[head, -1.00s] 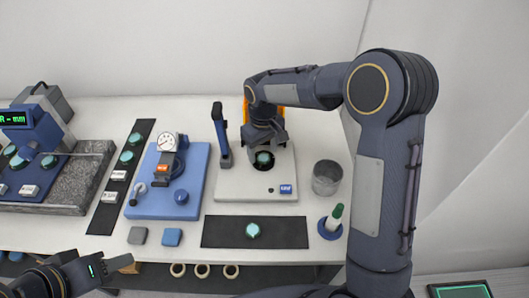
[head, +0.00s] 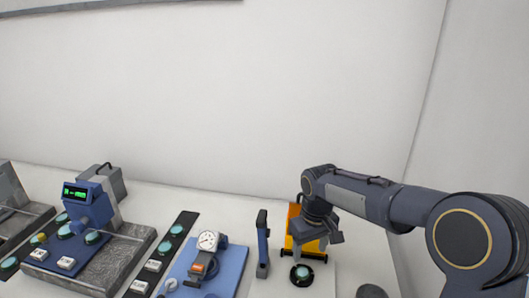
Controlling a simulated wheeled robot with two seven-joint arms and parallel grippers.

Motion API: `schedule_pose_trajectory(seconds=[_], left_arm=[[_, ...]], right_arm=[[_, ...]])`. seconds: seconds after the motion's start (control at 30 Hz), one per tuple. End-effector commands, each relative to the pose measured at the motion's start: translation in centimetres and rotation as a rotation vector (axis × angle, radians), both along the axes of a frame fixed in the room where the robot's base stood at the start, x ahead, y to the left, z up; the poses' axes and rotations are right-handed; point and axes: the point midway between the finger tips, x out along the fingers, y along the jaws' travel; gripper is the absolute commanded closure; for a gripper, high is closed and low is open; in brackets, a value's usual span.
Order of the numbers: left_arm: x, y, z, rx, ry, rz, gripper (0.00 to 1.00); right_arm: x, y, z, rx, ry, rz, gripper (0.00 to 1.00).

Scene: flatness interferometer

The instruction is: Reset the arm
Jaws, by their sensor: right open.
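My right arm (head: 400,208) comes in from the right, bent at the elbow. My right gripper (head: 324,240) is open, above and behind a teal-topped round piece (head: 302,272). That piece sits in a dark ring on a white base (head: 318,285), apart from the gripper. An orange part (head: 294,225) stands behind the gripper and is partly hidden by it. My left gripper is out of view.
A blue-handled upright lever (head: 262,245) stands left of the gripper. The wall above is bare.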

Motion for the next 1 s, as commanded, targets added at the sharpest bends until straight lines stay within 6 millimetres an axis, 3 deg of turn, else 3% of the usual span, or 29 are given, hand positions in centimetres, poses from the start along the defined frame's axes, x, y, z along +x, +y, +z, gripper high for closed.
schedule_pose_trajectory(seconds=[0.17,0.4,0.7,0.83,1.0], left_arm=[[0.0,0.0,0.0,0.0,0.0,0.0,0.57],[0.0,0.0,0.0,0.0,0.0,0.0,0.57],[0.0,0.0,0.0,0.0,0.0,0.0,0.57],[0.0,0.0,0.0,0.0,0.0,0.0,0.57],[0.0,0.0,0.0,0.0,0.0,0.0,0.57]], right_arm=[[-4.1,-2.7,3.2,0.087,-0.051,-0.077,0.41],[-13.2,-5.7,6.2,0.238,-0.158,-0.219,0.41],[-23.5,-5.8,5.5,0.381,-0.306,-0.384,0.41],[-26.0,-5.2,4.4,0.415,-0.352,-0.43,0.41],[-27.2,-4.8,3.6,0.433,-0.379,-0.458,0.41]])
